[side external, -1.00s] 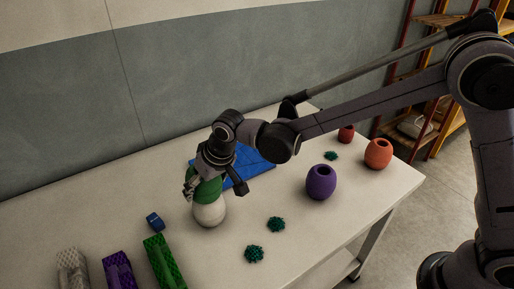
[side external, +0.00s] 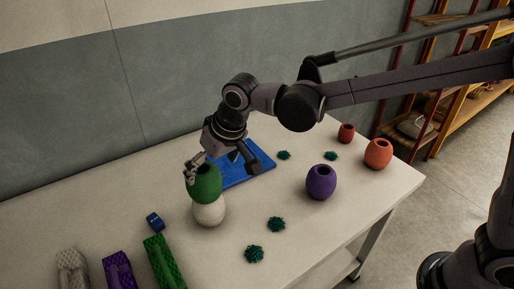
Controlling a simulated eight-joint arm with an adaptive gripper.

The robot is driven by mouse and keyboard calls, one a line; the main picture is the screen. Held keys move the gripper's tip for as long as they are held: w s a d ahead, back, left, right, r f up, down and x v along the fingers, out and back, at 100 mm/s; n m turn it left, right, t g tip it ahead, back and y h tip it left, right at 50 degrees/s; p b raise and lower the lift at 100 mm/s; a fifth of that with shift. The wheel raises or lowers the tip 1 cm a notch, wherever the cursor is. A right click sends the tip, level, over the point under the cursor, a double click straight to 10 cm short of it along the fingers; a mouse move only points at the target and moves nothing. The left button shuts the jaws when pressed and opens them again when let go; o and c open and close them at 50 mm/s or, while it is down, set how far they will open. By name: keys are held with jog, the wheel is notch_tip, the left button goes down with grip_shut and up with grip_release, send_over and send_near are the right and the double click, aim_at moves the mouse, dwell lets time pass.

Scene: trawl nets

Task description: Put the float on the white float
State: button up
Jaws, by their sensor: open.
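A green float (side external: 204,184) rests on top of the white float (side external: 208,211), which stands on the table. The green float looks roughly upright, with its dark hole at the top. My gripper (side external: 222,171) is just above and behind the green float, tilted. Its fingers are open, one at the float's left edge and the other out to the right. Whether a finger still touches the green float I cannot tell.
A blue mat (side external: 246,174) lies behind. A purple float (side external: 321,182), an orange float (side external: 378,154) and a red float (side external: 346,133) stand to the right. Green tufts (side external: 276,224) are scattered about. Net rolls (side external: 164,262) and a small blue object (side external: 155,222) lie at left.

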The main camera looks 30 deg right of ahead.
jog(key=s+d+r+m+t, duration=0.1)
jog(key=s+d+r, duration=0.25)
jog(key=d, duration=0.45)
jog(key=s+d+r, duration=0.2)
jog(key=s+d, duration=0.2)
jog(key=d, duration=0.4)
jog(key=s+d+f+m+t+h, duration=0.1)
jog(key=s+d+f, duration=0.3)
jog(key=s+d, duration=0.6)
jog(key=shift+s+d+f+t+h, duration=0.25)
jog(key=shift+d+t+h, duration=0.2)
jog(key=shift+d, duration=0.3)
